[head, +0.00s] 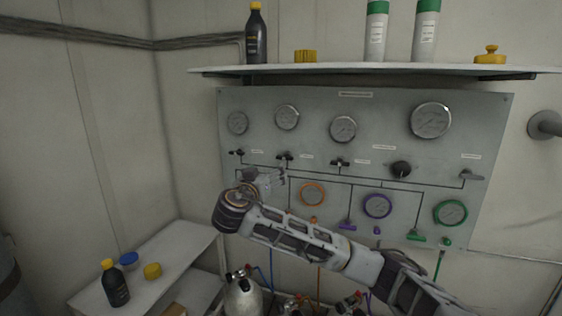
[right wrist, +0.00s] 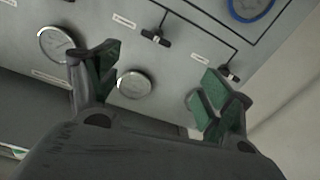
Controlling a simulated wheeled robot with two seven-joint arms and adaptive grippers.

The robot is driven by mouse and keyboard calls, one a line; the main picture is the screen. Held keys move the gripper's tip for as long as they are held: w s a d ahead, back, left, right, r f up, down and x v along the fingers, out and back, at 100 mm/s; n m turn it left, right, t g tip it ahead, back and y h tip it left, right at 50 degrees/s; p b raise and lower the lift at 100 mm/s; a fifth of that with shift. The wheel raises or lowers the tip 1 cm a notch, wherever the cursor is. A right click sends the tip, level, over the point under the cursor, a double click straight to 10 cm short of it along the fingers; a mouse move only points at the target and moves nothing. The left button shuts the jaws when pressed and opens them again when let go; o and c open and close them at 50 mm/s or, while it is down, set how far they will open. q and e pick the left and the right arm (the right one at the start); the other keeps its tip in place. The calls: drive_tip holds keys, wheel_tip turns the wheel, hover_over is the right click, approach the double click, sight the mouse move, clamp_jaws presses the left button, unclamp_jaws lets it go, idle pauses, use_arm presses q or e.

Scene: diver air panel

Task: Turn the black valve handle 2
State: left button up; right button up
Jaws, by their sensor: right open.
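The grey panel (head: 390,110) carries a row of small valve handles. The black valve handle 2 (head: 285,156), taken as the second from the left, is a small T-shaped handle under the second gauge. In the right wrist view, which shows the panel roughly upside down, handle 2 (right wrist: 155,38) lies beyond the gap between the fingers. My right gripper (head: 274,180) is just below handle 2 in the head view. It also shows in the right wrist view (right wrist: 160,82), open, with green-padded fingers spread and nothing between them. My left gripper is out of view.
A shelf (head: 350,70) with bottles juts out above the panel. A bench (head: 185,245) and cylinders (head: 243,298) stand below.

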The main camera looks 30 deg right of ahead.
sight(284, 158)
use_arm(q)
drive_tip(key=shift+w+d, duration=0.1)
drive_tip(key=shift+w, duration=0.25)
use_arm(e)
drive_tip(key=shift+s+d+f+m+g, duration=0.1)
drive_tip(key=shift+d+m+g, duration=0.05)
drive_tip(key=shift+m, duration=0.4)
drive_tip(key=shift+s+d+f+m+g, duration=0.1)
drive_tip(key=shift+m+g, duration=0.05)
drive_tip(key=shift+m, duration=0.4)
drive_tip(key=p+x, duration=0.1)
drive_tip(key=x, duration=0.2)
drive_tip(key=p+x, duration=0.1)
drive_tip(key=x, duration=0.3)
drive_tip(key=p+x, duration=0.2)
drive_tip(key=x, duration=0.2)
drive_tip(key=shift+d+r, duration=0.1)
drive_tip(key=shift+r, duration=0.15)
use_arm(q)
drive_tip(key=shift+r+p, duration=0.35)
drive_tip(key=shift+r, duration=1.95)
use_arm(e)
drive_tip(key=shift+x, duration=1.35)
drive_tip(key=shift+f, duration=0.15)
drive_tip(key=c, duration=1)
drive_tip(key=shift+c, duration=0.2)
